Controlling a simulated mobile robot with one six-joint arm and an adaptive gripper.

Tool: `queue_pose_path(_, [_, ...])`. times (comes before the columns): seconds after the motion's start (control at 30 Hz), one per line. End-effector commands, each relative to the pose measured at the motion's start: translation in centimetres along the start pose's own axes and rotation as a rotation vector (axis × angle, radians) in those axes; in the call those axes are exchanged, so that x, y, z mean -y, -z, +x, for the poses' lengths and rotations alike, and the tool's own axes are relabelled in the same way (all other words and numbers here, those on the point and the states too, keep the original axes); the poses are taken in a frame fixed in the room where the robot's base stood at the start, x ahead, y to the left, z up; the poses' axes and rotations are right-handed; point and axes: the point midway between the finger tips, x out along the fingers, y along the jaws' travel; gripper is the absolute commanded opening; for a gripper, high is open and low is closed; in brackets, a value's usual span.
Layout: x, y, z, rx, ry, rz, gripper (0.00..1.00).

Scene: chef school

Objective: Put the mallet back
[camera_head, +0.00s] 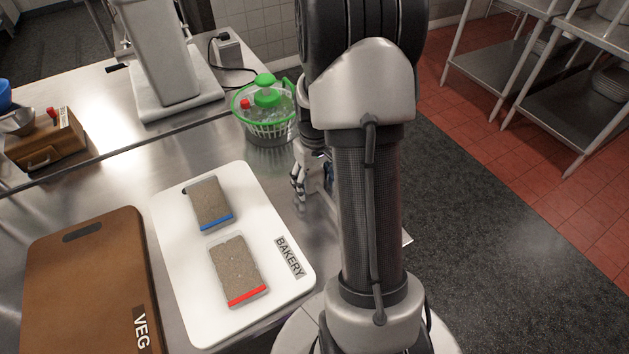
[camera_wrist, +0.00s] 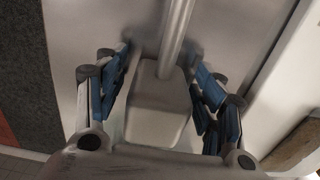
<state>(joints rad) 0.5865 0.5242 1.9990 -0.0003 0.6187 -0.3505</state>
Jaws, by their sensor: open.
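The mallet shows in the wrist view, with a pale grey blocky head (camera_wrist: 156,112) and a metal handle (camera_wrist: 177,35) running up the picture. It lies over the steel counter. My gripper (camera_wrist: 163,72) is open, with blue-padded fingers on either side of the head. I see a gap on the left; whether the right fingers touch it I cannot tell. In the head view my gripper (camera_head: 311,180) is low over the counter, right of the white board and partly behind my arm. I cannot make out the mallet clearly there.
A white BAKERY board (camera_head: 180,255) holds two grey-brown blocks with blue (camera_head: 211,204) and red (camera_head: 238,272) ends. A brown VEG board (camera_head: 85,290) lies left. Steel shelves (camera_head: 515,60) stand across the aisle.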

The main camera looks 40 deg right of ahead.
Motion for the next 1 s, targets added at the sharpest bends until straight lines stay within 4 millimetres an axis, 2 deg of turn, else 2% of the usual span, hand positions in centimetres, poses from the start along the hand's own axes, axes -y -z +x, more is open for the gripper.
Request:
queue_pose_path(0.17, [0.0,0.1,-2.3,-0.003,-0.001,0.0,0.63])
queue_pose_path(0.5, [0.0,0.1,-9.6,-0.004,-0.001,0.0,0.63])
queue_pose_path(0.6, [0.0,0.1,-11.0,-0.003,-0.001,0.0,0.63])
queue_pose_path(0.77, [0.1,0.0,-12.3,-0.003,-0.001,-0.001,0.63])
queue_pose_path(0.87, [1.1,-0.2,-13.6,-0.018,-0.006,-0.01,0.63])
queue_pose_path(1.0, [4.6,-1.4,-17.1,-0.068,-0.019,-0.042,0.63])
